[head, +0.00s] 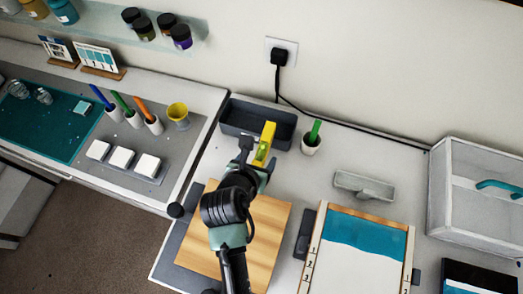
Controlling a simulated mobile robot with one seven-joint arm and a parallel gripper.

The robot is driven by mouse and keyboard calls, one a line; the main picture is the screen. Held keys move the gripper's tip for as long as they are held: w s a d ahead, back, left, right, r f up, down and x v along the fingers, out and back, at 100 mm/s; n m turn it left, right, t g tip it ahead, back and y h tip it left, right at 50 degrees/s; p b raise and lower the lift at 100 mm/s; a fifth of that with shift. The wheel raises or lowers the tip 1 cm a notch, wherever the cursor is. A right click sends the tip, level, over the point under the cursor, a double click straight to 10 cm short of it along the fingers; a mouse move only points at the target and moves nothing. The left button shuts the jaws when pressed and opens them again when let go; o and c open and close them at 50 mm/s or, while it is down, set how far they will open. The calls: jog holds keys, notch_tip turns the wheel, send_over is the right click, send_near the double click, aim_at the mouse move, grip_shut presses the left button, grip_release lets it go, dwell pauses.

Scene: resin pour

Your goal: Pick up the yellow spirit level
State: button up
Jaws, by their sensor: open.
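The yellow spirit level (267,138) shows as a bright yellow bar near the middle top of the head view. In the picture it overlaps the right front part of a dark grey bin (234,117); I cannot tell whether it leans in the bin or is above it. My gripper (258,154) is open at the near, lower end of the level, with a dark finger to its left. The gripper and wrist hide that end, and I cannot tell whether the fingers touch it.
A white cup with a green-handled tool (312,139) stands right of the bin. A grey tray (364,187) lies farther right. A wooden board (266,222) lies under my arm, and a framed teal-and-white panel (364,233) is at the lower right. A clear-sided case (476,190) stands far right.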

aim_at(261, 153)
jog(key=shift+p+x, duration=0.35)
jog(key=shift+x, duration=2.15)
jog(key=shift+w+a+r, duration=0.1)
jog(key=shift+a, duration=0.05)
jog(key=shift+c, duration=0.3)
grip_shut()
